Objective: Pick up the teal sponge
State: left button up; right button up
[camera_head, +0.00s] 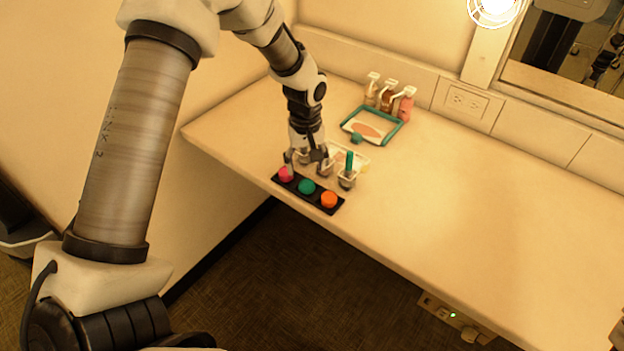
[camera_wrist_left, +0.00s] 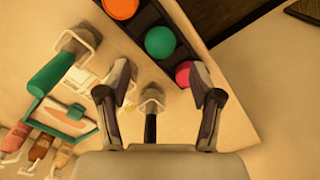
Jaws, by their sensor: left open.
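The teal sponge (camera_head: 306,187) is a round ball in the middle of a black tray (camera_head: 337,209), between a pink sponge (camera_head: 286,174) and an orange sponge (camera_head: 329,199). In the left wrist view the teal sponge (camera_wrist_left: 160,41) shows ahead of the fingertips, between them from side to side. My left gripper (camera_head: 305,163) is open and empty, just behind the tray near the pink end. In the wrist view its fingers (camera_wrist_left: 160,84) are spread wide, with the pink sponge (camera_wrist_left: 184,74) close to the right fingertip. My right gripper is out of view.
Brushes in clear holders stand close behind the tray, one with a teal handle (camera_head: 349,162). A dark-handled brush (camera_wrist_left: 150,125) stands between my fingers in the wrist view. A teal-rimmed tray (camera_head: 346,126) and several bottles (camera_head: 405,104) are farther back.

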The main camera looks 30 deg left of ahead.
aim_at(307, 182)
pick_arm(q)
jog(key=shift+s+d+f+p, duration=0.15)
jog(key=shift+s+f, duration=0.1)
jog(key=shift+f, duration=0.35)
jog(key=shift+s+f+p, duration=0.15)
jog(key=shift+s+f, duration=0.05)
jog(key=shift+f, duration=0.35)
jog(key=f, duration=0.1)
jog(key=w+f, duration=0.1)
jog(key=f, duration=0.1)
jog(key=shift+f, duration=0.1)
jog(key=shift+s, duration=0.15)
jog(key=shift+s+r, duration=0.1)
jog(key=shift+r, duration=0.1)
jog(key=shift+c, duration=1.3)
jog(key=c, duration=0.6)
jog(key=shift+r, duration=0.1)
